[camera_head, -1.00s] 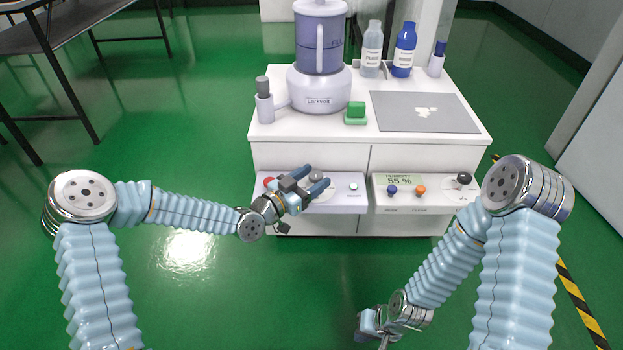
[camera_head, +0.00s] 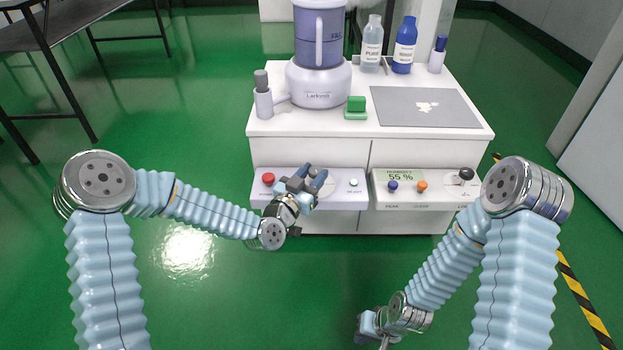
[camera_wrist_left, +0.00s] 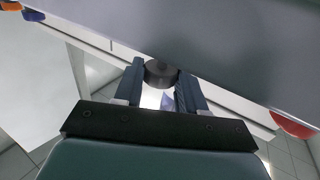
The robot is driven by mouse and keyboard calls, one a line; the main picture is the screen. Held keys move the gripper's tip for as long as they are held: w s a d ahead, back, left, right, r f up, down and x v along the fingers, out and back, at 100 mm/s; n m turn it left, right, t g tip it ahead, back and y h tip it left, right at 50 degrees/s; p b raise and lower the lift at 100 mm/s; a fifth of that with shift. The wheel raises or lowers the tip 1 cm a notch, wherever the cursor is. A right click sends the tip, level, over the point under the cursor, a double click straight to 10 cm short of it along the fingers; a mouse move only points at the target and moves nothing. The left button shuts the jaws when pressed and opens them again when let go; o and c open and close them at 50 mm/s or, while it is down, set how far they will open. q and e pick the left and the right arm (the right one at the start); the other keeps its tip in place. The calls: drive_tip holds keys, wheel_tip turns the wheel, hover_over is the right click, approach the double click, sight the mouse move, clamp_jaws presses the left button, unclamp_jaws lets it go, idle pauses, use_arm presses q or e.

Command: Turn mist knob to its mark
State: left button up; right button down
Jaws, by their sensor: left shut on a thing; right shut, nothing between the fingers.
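The mist knob (camera_wrist_left: 160,72) is a dark grey round knob on the left control panel (camera_head: 335,198) on the front of the white cabinet. In the left wrist view it sits between the two fingertips of my left gripper (camera_wrist_left: 162,82), which is shut on it. In the head view my left gripper (camera_head: 312,174) covers most of the knob and part of the pale dial around it, so its pointer and mark cannot be read. My right gripper (camera_head: 376,340) is low at the bottom of the head view, away from the cabinet, shut and empty.
Open green floor lies in front.

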use_arm(q)
drive_tip(key=n+y+b, duration=0.1)
drive_tip(key=y, duration=0.1)
drive_tip(key=n+t+y, duration=0.1)
drive_tip(key=y, duration=0.1)
drive_tip(key=shift+s+d+f+n+t+b, duration=0.1)
drive_tip(key=shift+s+d+n+t+b, duration=0.05)
drive_tip(key=shift+d+n+t+b, duration=0.2)
drive_tip(key=n+y, duration=0.1)
drive_tip(key=y, duration=0.1)
drive_tip(key=n+y+b, duration=0.1)
drive_tip(key=n+y, duration=0.1)
drive_tip(key=shift+d+t, duration=0.2)
drive_tip(key=shift+t, duration=0.05)
drive_tip(key=n+y, duration=0.1)
drive_tip(key=y, duration=0.1)
drive_tip(key=n+y, duration=0.1)
drive_tip(key=y, duration=0.1)
drive_tip(key=n+y, duration=0.1)
drive_tip(key=y, duration=0.1)
drive_tip(key=shift+d+r+n+g, duration=0.2)
drive_tip(key=shift+d+n+g, duration=0.05)
drive_tip(key=shift+g, duration=0.15)
drive_tip(key=shift+w+d+n+g+y+p, duration=0.15)
drive_tip(key=shift+n+g+y, duration=0.5)
drive_tip(key=shift+n+y, duration=0.5)
drive_tip(key=shift+w+a+n+g+y+p, duration=0.15)
drive_tip(key=shift+n+g+y, duration=0.55)
drive_tip(key=shift+y, duration=0.85)
drive_tip(key=shift+n, duration=0.25)
